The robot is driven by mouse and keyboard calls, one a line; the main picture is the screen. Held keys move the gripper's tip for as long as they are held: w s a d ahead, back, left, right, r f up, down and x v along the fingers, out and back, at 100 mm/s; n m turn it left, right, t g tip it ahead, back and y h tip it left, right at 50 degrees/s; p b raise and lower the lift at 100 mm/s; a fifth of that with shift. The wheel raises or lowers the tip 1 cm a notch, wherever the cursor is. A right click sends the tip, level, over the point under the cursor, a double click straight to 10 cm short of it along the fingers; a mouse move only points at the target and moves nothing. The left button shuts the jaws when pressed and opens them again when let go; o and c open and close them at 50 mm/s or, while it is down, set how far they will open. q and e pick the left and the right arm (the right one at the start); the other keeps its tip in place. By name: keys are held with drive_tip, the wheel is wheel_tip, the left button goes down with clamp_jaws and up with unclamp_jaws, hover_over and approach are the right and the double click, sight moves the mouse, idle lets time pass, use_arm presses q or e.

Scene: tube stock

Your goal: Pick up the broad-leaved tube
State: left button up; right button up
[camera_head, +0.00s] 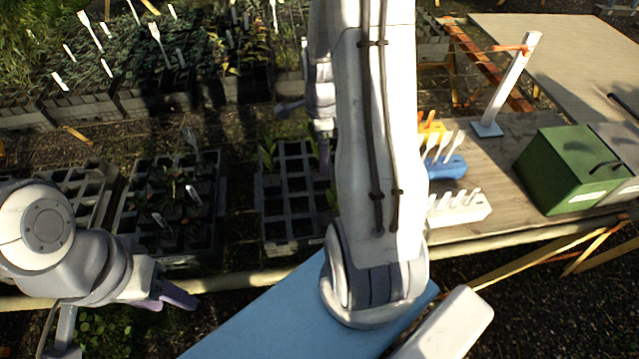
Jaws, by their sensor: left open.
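My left gripper (166,297) is at the lower left, open and empty, in front of the trays and near the bench's front rail. My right gripper (307,128) is near the middle tray's far edge, partly hidden by my own arm; its jaw state is unclear. The middle black tray (291,211) has mostly empty cells, with a few green leaves (268,153) at its far left corner and a little green at its right edge. The left-centre tray (122,222) holds several dark, shaded plants. I cannot tell which plant is the broad-leaved tube.
Another tray (62,190) stands at the left. Planted trays with white labels fill the back. On the wooden bench (490,170) at right are a green box (570,165), a blue label holder (446,168), a white holder (459,209) and an upright post (510,80).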

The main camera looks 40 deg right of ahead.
sight(320, 181)
wheel_tip(320, 181, down, 4)
drive_tip(key=shift+f, duration=0.2)
drive_tip(key=shift+w+d+f+p, duration=0.1)
drive_tip(key=shift+f+p, duration=0.15)
drive_tip(key=shift+f, duration=1.05)
drive_tip(key=shift+d+f+p, duration=0.1)
drive_tip(key=shift+f+p, duration=0.1)
drive_tip(key=shift+f, duration=1.1)
clamp_jaws()
